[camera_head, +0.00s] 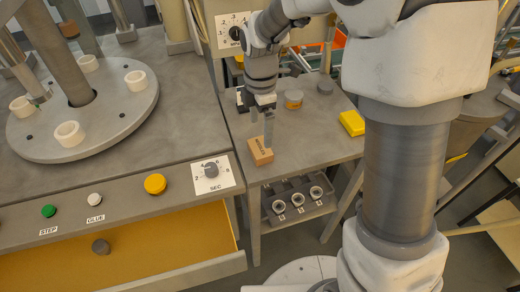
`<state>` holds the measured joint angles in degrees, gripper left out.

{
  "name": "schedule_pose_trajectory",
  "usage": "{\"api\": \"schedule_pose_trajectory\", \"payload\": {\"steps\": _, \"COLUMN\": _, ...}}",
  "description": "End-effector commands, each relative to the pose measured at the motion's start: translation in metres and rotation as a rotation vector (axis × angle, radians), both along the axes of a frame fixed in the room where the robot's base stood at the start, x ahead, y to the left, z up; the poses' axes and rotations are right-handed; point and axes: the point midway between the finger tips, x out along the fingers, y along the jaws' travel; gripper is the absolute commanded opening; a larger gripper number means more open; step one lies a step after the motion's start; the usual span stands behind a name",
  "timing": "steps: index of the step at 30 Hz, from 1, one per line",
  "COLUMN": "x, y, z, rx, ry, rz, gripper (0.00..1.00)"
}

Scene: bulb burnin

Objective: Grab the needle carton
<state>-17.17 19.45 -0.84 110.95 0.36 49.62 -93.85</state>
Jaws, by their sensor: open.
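The needle carton, a small brown box with dark lettering (260,152), sits near the left front edge of the small grey side table. My gripper (268,142) points straight down just above and behind it. The gripper is open; the visible finger reaches down to the carton's far top edge. The other finger is not clearly visible, and I cannot tell whether the finger touches the carton.
A control bench (120,185) adjoins at left.

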Motion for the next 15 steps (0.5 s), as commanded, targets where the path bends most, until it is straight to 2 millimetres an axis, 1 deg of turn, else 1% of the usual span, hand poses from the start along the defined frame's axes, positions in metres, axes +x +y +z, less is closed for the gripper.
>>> {"api": "schedule_pose_trajectory", "payload": {"steps": 1, "x": -0.001, "y": 0.000, "z": -0.011, "rx": -0.001, "ry": 0.004, "rz": -0.001, "gripper": 1.00}}
{"api": "schedule_pose_trajectory", "payload": {"steps": 3, "x": 0.000, "y": 0.000, "z": -0.018, "rx": -0.001, "ry": 0.002, "rz": -0.001, "gripper": 1.00}}
{"api": "schedule_pose_trajectory", "payload": {"steps": 10, "x": 0.000, "y": -0.001, "z": -0.034, "rx": -0.001, "ry": 0.003, "rz": -0.002, "gripper": 1.00}}
{"api": "schedule_pose_trajectory", "payload": {"steps": 15, "x": 0.000, "y": -0.005, "z": -0.060, "rx": -0.001, "ry": 0.003, "rz": -0.002, "gripper": 1.00}}
